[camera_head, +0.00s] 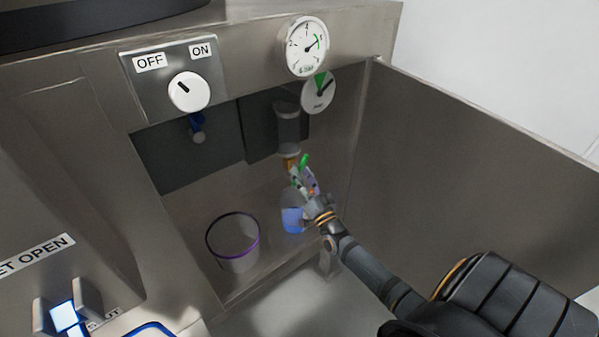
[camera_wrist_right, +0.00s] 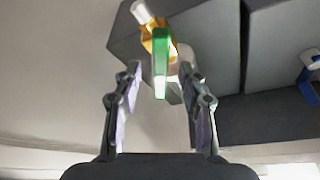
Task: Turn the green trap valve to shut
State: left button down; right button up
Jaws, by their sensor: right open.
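The trap valve's green handle (camera_head: 304,160) shows in the head view below a grey cylinder inside the metal recess. In the right wrist view the green handle (camera_wrist_right: 161,62) hangs down from an orange-brown valve body (camera_wrist_right: 154,38), close to vertical in that picture. My right gripper (camera_head: 306,180) reaches into the recess from the lower right. In the wrist view its fingers (camera_wrist_right: 160,88) are spread, one on each side of the handle's lower end, with gaps on both sides. The fingers partly hide the valve in the head view.
A clear cup with a purple rim (camera_head: 233,241) stands in the recess to the left. A blue object (camera_head: 292,220) is partly behind my gripper. A metal side wall (camera_head: 470,150) stands on the right.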

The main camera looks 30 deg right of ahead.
jog(key=shift+x, duration=1.15)
jog(key=shift+c, duration=0.4)
grip_shut()
